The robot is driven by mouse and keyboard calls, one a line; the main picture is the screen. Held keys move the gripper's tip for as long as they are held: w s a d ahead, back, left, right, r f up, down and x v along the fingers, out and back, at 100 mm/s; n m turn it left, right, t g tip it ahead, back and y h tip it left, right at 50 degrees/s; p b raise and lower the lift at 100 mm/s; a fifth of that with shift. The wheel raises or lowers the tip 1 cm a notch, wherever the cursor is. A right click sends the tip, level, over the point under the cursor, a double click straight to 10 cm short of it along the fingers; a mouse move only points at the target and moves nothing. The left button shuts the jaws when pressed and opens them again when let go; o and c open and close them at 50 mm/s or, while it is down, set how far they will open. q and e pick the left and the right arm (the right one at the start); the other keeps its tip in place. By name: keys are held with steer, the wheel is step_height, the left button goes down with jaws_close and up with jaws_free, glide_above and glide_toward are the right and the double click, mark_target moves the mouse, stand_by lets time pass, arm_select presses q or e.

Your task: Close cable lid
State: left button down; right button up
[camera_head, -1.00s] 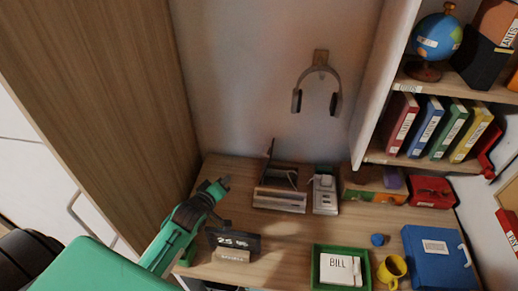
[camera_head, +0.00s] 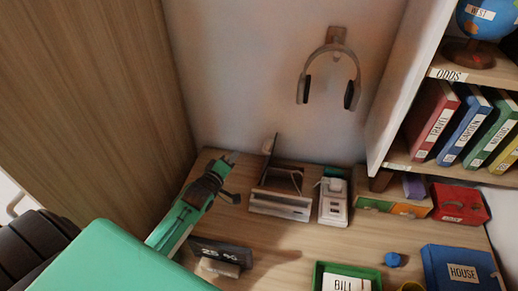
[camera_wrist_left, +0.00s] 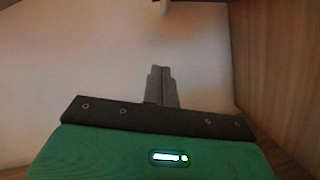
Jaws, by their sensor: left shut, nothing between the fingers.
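The cable box (camera_head: 280,204) stands on the desk near the back wall, with a light front and a cable visible inside. Its lid (camera_head: 268,158) stands up, open, at the box's left side and shows nearly edge-on. My left gripper (camera_head: 230,159) is left of the box and lid, apart from them, pointing toward the back wall. In the left wrist view its fingers (camera_wrist_left: 162,86) are together with nothing between them, and neither box nor lid shows there. My right gripper is not in view.
A white power strip (camera_head: 333,203) stands right of the box. A "25 %" display (camera_head: 222,251) stands in front of my left gripper. A green tray (camera_head: 318,275) is at the front. Headphones (camera_head: 328,75) hang on the wall. A wooden panel (camera_head: 110,90) bounds the left.

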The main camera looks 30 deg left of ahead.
arm_select(q)
steer(key=w+d+f+p, duration=0.2)
steer(key=w+d+p, duration=0.1)
steer(key=w, duration=0.7)
steer(key=shift+w+d+f+p, duration=0.15)
steer(key=shift+w+f+p, duration=0.05)
steer(key=shift+f+p, duration=0.2)
steer(key=shift+d+r, duration=0.1)
